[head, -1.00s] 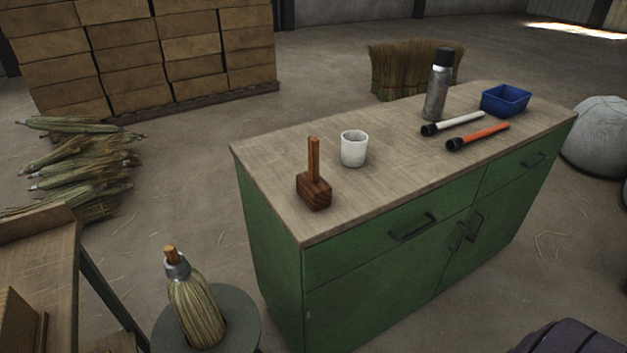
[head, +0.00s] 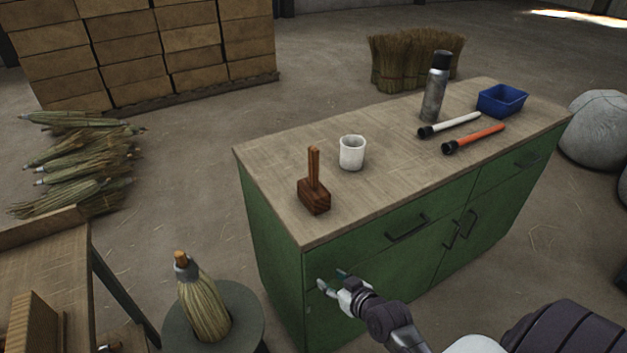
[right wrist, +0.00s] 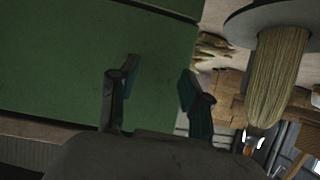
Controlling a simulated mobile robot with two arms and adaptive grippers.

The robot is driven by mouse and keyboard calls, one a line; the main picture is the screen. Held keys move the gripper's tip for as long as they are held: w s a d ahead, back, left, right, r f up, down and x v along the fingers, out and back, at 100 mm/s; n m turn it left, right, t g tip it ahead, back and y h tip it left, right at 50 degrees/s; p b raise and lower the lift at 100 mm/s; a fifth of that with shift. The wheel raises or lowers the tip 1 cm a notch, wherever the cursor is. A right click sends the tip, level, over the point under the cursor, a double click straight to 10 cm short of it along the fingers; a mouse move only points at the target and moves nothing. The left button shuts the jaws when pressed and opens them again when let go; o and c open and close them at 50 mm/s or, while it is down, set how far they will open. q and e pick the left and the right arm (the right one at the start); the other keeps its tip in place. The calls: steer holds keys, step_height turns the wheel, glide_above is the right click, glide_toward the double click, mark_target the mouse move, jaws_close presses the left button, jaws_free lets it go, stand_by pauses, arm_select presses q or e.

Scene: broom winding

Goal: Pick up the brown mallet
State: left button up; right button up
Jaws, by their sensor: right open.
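The brown mallet (head: 314,194) stands on its head with the handle upright, near the left front corner of the wooden top of the green cabinet (head: 345,200). My right gripper (head: 331,281) is in front of the cabinet's front face, below the level of the top and below the mallet. In the right wrist view my right gripper (right wrist: 156,80) is open and empty, with the green cabinet side (right wrist: 70,60) behind its fingers. The mallet does not show in that view. My left gripper is not clearly visible.
A white cup (head: 352,153) stands behind the mallet. A spray can (head: 436,88), white and orange flashlights (head: 474,138) and a blue bin (head: 502,99) are farther right. A broom head (head: 203,306) stands on a round stool (head: 245,318) at the lower left.

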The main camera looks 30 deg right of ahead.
mark_target(316, 167)
steer(key=w+d+r+t+p, duration=0.1)
steer(key=r+t, duration=0.1)
steer(key=r, duration=0.6)
steer(key=w+d+r+t, duration=0.1)
steer(key=r+t, duration=0.1)
steer(key=r, duration=0.6)
steer(key=w+d+r+t+p, duration=0.1)
steer(key=d+r+t, duration=0.1)
steer(key=r, duration=0.6)
steer(key=w, duration=0.5)
steer(key=w+p, duration=0.1)
steer(key=w, duration=0.1)
steer(key=shift+w+a+r, duration=0.2)
steer(key=shift+r, duration=0.05)
steer(key=w+p, duration=0.1)
steer(key=w, duration=0.4)
steer(key=shift+w+d, duration=0.2)
steer(key=shift+w+f, duration=0.15)
steer(key=shift+w, duration=0.35)
arm_select(q)
step_height(316, 167, up, 5)
steer(key=shift+r, duration=0.1)
arm_select(e)
steer(key=shift+s, duration=0.1)
steer(key=shift+c, duration=1.2)
jaws_close()
